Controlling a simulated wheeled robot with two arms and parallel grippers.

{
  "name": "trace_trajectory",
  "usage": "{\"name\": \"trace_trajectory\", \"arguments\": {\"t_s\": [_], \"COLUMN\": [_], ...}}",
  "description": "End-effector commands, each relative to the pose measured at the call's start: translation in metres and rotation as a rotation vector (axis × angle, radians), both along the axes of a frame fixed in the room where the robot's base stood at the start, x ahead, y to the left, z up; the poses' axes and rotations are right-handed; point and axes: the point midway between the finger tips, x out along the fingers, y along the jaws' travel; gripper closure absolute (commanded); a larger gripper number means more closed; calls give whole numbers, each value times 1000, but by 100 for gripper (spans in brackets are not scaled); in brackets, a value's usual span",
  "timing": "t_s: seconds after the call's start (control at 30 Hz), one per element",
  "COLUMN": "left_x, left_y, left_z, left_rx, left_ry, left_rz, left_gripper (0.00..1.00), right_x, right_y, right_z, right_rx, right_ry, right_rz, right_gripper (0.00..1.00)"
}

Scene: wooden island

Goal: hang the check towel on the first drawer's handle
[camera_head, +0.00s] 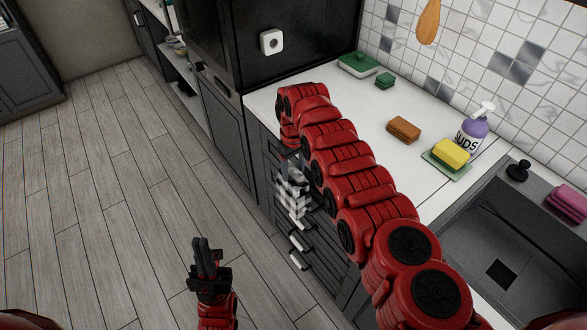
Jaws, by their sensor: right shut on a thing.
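The grey-and-white check towel (293,198) hangs down in front of the dark drawer front (267,165), below my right gripper (294,164). My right gripper is shut on the towel, close to the drawers, and my red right arm partly covers it. I cannot tell whether the towel touches a handle. The top drawer's handle is hidden by the towel and arm. Lower pale handles (299,260) show beneath the towel. My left gripper (205,246) is apart from the towel, over the floor at the lower middle; I cannot tell whether its fingers are parted.
The white counter (330,100) holds a brown sponge (404,129), a soap bottle (472,132), a yellow sponge (451,152) and green items (358,64). A grey sink (480,245) is at the right. The wooden floor (110,200) at the left is clear.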

Motion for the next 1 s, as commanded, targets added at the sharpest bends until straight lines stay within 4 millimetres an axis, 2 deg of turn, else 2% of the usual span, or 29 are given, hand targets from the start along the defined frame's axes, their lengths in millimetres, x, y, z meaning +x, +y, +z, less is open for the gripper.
{"name": "trace_trajectory", "arguments": {"t_s": [0.5,1.0], "left_x": [0,0], "left_y": [0,0], "left_z": [-28,-28], "left_rx": [0,0], "left_ry": [0,0], "left_rz": [0,0], "left_gripper": [100,100], "right_x": [0,0], "right_y": [0,0], "right_z": [-28,-29], "right_rx": [0,1], "right_ry": [0,-1], "right_rz": [0,0], "right_gripper": [100,100]}}
